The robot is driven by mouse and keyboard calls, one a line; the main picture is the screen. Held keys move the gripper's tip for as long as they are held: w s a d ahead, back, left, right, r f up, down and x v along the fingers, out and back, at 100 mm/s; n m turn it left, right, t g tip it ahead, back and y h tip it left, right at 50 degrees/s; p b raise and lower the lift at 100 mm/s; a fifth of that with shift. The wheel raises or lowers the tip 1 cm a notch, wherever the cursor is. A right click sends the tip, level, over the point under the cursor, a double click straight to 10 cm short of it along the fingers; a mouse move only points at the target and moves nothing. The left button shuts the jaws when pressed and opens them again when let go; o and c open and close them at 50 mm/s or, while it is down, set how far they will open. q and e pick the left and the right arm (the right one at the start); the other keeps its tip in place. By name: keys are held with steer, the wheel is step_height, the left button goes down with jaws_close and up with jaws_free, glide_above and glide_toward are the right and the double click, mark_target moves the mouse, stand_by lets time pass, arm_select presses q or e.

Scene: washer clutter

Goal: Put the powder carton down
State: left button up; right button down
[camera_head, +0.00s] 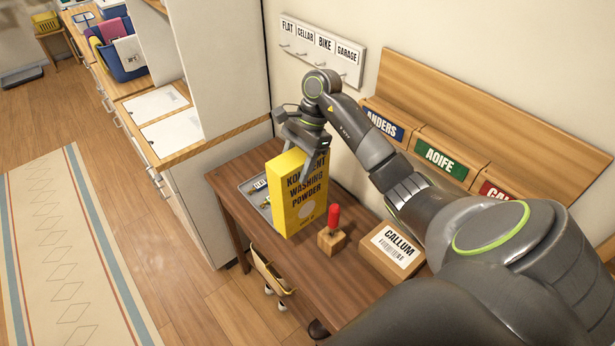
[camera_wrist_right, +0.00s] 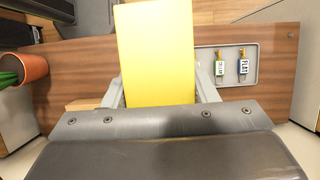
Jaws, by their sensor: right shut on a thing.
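The yellow powder carton (camera_head: 300,202), printed "KOMFORT WASHING POWDER", is upright at the small wooden table (camera_head: 345,287). Its plain yellow top (camera_wrist_right: 155,50) fills the middle of the right wrist view. My right gripper (camera_head: 305,165) is shut on the carton near its top, one finger on each side. I cannot tell whether the carton's base touches the table. My left gripper is not in view.
A grey tray (camera_wrist_right: 256,78) with tagged keys lies beside the carton. A wooden block with a red handle (camera_head: 333,217) and a box labelled CALLUM (camera_head: 393,249) stand to its right. Key hooks (camera_head: 318,48) and named boxes line the wall behind.

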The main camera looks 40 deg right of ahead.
mark_target(298, 189)
step_height(298, 189, down, 3)
steer(key=b, duration=0.2)
steer(key=shift+f+b, duration=0.15)
steer(key=shift+b, duration=0.25)
steer(key=shift+f, duration=0.2)
steer(key=shift+f+b, duration=0.25)
steer(key=shift+b, duration=0.1)
step_height(298, 189, down, 2)
steer(key=shift+f+b, duration=0.1)
steer(key=shift+b, duration=0.55)
steer(key=shift+f+p, duration=0.7)
steer(key=shift+f, duration=0.4)
